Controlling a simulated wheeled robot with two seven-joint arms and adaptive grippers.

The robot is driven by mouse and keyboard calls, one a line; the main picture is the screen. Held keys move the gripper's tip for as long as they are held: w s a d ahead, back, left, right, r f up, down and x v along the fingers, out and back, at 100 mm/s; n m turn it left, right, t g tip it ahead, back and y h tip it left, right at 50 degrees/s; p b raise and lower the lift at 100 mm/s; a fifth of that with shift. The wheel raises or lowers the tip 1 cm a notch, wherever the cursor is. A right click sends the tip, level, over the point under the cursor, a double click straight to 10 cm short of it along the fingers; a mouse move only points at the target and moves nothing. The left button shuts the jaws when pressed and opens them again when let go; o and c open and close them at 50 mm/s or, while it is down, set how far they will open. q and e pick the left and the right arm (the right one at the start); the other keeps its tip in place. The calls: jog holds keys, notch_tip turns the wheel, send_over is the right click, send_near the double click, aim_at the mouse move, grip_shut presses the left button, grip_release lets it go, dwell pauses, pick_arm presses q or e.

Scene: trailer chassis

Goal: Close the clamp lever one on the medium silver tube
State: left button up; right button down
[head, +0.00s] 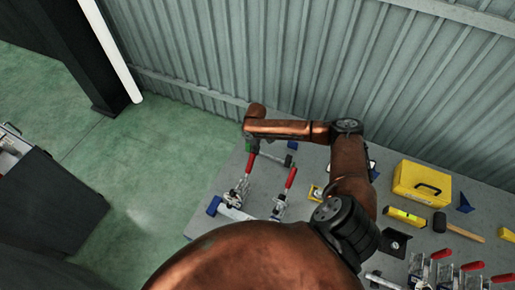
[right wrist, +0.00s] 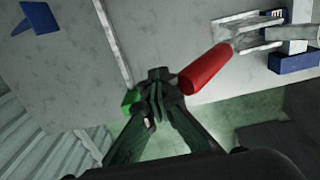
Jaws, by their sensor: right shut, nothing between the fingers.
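A toggle clamp (head: 235,194) with a red lever (head: 250,163) stands at the left of the grey table. A second clamp with a red lever (head: 290,178) stands to its right. A pale silver bar, which may be the tube, (head: 236,213) lies by the clamps with a blue block (head: 213,206) at its left end. My right gripper (right wrist: 160,76) is shut and empty, its tips close to the end of a red lever (right wrist: 204,69); contact cannot be told. In the head view my arm mostly hides this gripper. My left gripper is not in view.
A corrugated wall (head: 230,50) rises behind the table. Green floor (head: 150,160) is open at the left.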

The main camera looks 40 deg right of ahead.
aim_at(252, 156)
jog(key=shift+s+a+f, duration=0.2)
jog(key=shift+s+a, duration=0.05)
jog(key=shift+a, duration=0.2)
jog(key=shift+s+a+f, duration=0.15)
jog(key=shift+s+a, duration=0.05)
jog(key=shift+a, duration=0.25)
jog(key=shift+w+d+r, duration=0.15)
jog(key=shift+d, duration=0.1)
jog(key=shift+a+r+p, duration=0.2)
jog(key=shift+r+p, duration=0.1)
jog(key=shift+p, duration=0.35)
jog(key=shift+s+a+r+p, duration=0.35)
jog(key=shift+a+p, duration=0.2)
jog(key=shift+p, duration=0.3)
jog(key=shift+s+a+r+p, duration=0.35)
jog(key=shift+a+p, duration=0.2)
jog(key=shift+p, duration=0.25)
jog(key=shift+a, duration=0.1)
